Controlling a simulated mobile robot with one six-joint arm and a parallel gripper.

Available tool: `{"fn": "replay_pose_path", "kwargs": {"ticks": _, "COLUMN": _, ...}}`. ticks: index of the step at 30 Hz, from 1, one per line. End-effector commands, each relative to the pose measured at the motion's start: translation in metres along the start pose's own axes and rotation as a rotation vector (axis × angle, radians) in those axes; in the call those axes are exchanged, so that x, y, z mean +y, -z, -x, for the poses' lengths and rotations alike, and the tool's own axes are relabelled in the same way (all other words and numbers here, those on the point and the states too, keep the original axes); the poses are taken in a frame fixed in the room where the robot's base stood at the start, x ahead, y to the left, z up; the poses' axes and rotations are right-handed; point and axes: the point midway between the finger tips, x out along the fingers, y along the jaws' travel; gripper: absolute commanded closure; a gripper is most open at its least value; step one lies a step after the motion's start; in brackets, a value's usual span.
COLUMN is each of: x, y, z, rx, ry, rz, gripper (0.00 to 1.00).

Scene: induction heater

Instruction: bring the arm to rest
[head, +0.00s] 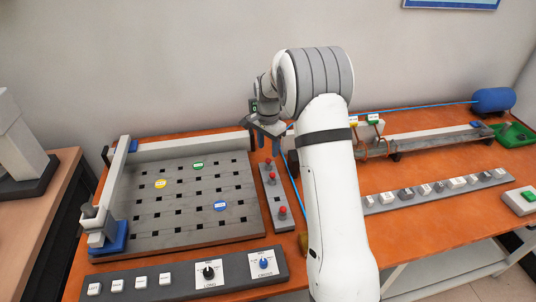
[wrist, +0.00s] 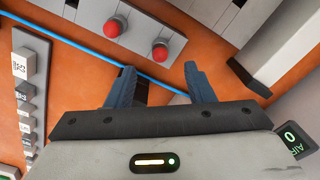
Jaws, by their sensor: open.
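My gripper (wrist: 160,88) shows in the wrist view with its two dark blue fingers apart and nothing between them. In the head view my arm rises in front of the orange bench, and the gripper (head: 268,145) hangs over the bench behind the strip with red knobs. The fingertips are small and partly hidden in the head view. In the wrist view a blue hose passes beyond the fingertips, and two red knobs (wrist: 116,27) lie beyond it.
A slotted grey plate (head: 180,215) with coloured discs fills the bench's left side. The red-knob strip (head: 277,205) stands close to my arm. A row of blocks (head: 440,188), a long rail unit (head: 430,140) and a green tray (head: 512,134) lie on the right. A wall stands behind.

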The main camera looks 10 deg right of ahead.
Motion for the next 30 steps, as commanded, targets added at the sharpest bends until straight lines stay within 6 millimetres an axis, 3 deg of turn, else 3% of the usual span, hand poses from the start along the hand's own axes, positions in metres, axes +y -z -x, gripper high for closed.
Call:
{"fn": "replay_pose_path", "kwargs": {"ticks": 12, "x": 0.001, "y": -0.001, "z": 0.005, "rx": 0.001, "ry": 0.001, "rz": 0.003, "gripper": 0.52}}
{"fn": "replay_pose_path", "kwargs": {"ticks": 17, "x": 0.014, "y": -0.01, "z": 0.029, "rx": 0.012, "ry": 0.016, "rz": 0.057, "gripper": 0.52}}
{"fn": "replay_pose_path", "kwargs": {"ticks": 24, "x": 0.072, "y": -0.05, "z": 0.097, "rx": 0.053, "ry": 0.058, "rz": 0.267, "gripper": 0.52}}
{"fn": "replay_pose_path", "kwargs": {"ticks": 30, "x": 0.131, "y": -0.09, "z": 0.137, "rx": 0.097, "ry": 0.087, "rz": 0.455, "gripper": 0.52}}
